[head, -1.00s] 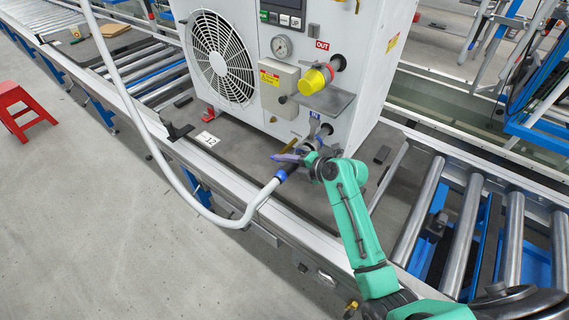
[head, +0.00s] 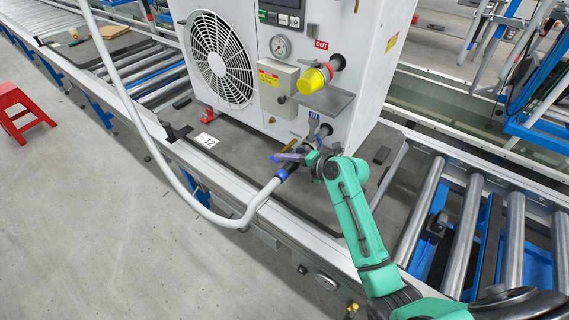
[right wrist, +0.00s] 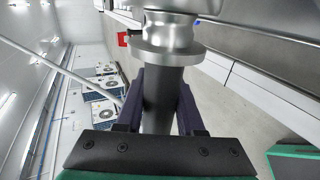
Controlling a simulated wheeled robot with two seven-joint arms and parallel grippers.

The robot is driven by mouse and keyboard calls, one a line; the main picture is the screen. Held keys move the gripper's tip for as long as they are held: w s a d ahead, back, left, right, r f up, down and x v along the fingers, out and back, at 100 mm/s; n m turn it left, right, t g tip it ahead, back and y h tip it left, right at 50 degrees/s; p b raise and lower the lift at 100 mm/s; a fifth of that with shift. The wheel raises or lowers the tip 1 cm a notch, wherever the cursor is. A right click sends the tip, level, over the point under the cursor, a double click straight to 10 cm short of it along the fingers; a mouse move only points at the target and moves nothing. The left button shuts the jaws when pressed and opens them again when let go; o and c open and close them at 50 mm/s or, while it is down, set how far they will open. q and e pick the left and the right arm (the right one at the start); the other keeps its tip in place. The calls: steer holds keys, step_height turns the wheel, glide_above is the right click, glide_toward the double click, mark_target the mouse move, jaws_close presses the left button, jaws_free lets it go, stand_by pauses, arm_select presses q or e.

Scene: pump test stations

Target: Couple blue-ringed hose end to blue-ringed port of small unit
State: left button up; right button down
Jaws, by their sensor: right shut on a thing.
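The small unit (head: 275,110) is a white box with a fan grille, standing on a grey pallet on the roller line. Its lower port (head: 324,131), by a blue IN label, is partly hidden by my right gripper. My right gripper (head: 301,156) is shut on the hose end, just in front of that port. The blue ring (head: 281,173) shows behind the jaws, and the pale hose (head: 215,217) hangs in a loop to the left. In the right wrist view, the grey hose end (right wrist: 158,100) sits between the fingers, its metal flange close to metal above. Whether they are joined, I cannot tell. My left gripper is out of view.
A gauge (head: 281,46) is on the panel. Bare rollers (head: 470,220) lie to the right. A red stool (head: 20,108) stands on the floor at left.

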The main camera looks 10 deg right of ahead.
steer(key=shift+w+d+b, duration=0.6)
steer(key=shift+d, duration=0.05)
stand_by(0.8)
steer(key=shift+r, duration=0.1)
steer(key=shift+c, duration=2.2)
jaws_free()
steer(key=shift+s, duration=0.1)
steer(key=b+v, duration=0.2)
steer(key=v, duration=1.2)
steer(key=shift+s+d, duration=0.15)
steer(key=shift+s, duration=0.05)
